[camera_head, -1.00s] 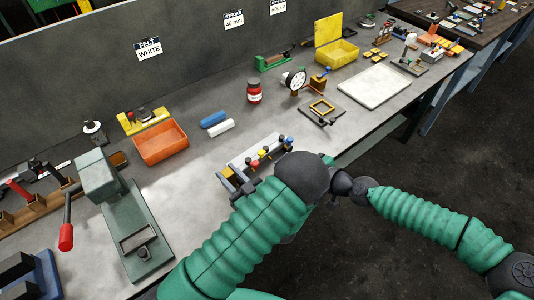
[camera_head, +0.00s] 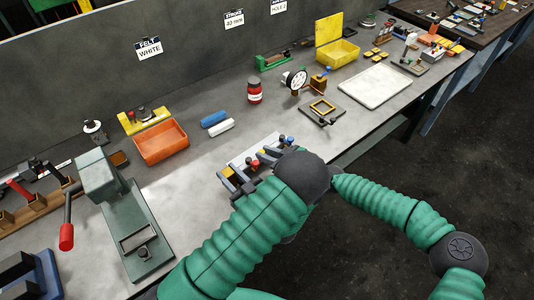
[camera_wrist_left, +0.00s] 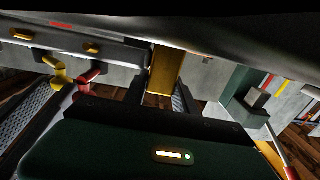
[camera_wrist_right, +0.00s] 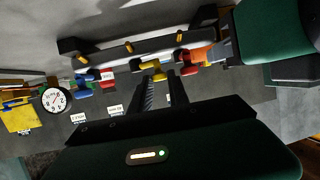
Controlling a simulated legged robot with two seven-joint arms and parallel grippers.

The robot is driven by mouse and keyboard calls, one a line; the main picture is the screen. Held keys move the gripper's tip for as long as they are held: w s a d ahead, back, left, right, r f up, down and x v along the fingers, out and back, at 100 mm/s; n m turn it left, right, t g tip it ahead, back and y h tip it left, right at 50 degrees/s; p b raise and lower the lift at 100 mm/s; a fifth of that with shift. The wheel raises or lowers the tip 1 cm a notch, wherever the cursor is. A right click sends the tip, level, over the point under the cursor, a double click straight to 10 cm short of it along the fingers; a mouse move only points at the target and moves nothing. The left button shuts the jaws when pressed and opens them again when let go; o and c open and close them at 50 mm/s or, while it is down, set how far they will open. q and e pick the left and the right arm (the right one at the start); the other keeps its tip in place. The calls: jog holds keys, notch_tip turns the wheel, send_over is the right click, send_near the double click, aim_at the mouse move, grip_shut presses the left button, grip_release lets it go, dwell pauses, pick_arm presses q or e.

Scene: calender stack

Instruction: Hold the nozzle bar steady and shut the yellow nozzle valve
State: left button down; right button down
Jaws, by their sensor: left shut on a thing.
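The nozzle bar (camera_wrist_right: 125,50) is a grey rail with a row of coloured valve handles. In the head view it lies on the bench, partly hidden behind my left wrist. My left gripper (camera_head: 231,182) is shut on the yellow-orange end block (camera_wrist_left: 165,70) at the bar's left end. The yellow nozzle valve (camera_wrist_right: 152,70) sits mid-row, with a red valve (camera_wrist_right: 184,66) beside it and red and blue valves (camera_wrist_right: 85,86) on the other side. My right gripper (camera_wrist_right: 162,88) is open, fingertips close at the yellow valve; I cannot tell whether they touch it.
An orange tray (camera_head: 162,143), blue and white cylinders (camera_head: 215,119), a red jar (camera_head: 254,92) and a dial gauge (camera_head: 297,80) stand behind the bar. A green press (camera_head: 140,235) stands to the left. A dark frame fixture (camera_head: 321,112) lies to the right.

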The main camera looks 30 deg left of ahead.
pick_arm(q)
jog(key=shift+f, duration=0.15)
pick_arm(e)
jog(key=shift+s+a, duration=0.15)
jog(key=shift+a, duration=0.05)
jog(key=shift+a+m+t+h, duration=0.1)
jog(key=shift+m+t+h, duration=0.2)
jog(key=shift+m+t, duration=0.45)
jog(key=c, duration=1.6)
grip_release()
